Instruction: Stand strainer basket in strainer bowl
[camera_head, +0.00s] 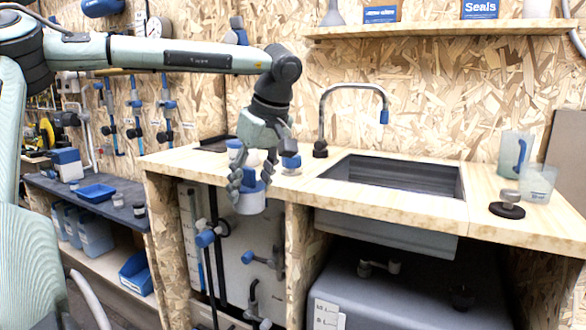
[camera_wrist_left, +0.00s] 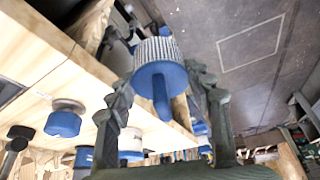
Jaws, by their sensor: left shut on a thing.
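My left gripper (camera_head: 251,188) points down in front of the counter's front edge, left of the sink. It is shut on the strainer basket (camera_head: 250,204), a pale ribbed cup with a blue top and handle. In the left wrist view, the basket (camera_wrist_left: 157,50) sits between the two fingers with its blue handle toward the camera. It hangs clear of the counter. A clear open container (camera_head: 538,184) at the counter's right end may be the strainer bowl; I cannot tell for sure. My right gripper is not in view.
The wooden counter (camera_head: 400,201) holds a sink (camera_head: 395,176) and tap (camera_head: 322,110). White-and-blue pieces (camera_head: 291,163) stand behind my left gripper. A dark disc with a knob (camera_head: 507,206) and a clear jug (camera_head: 514,150) stand at right. A shelf (camera_head: 440,30) hangs above.

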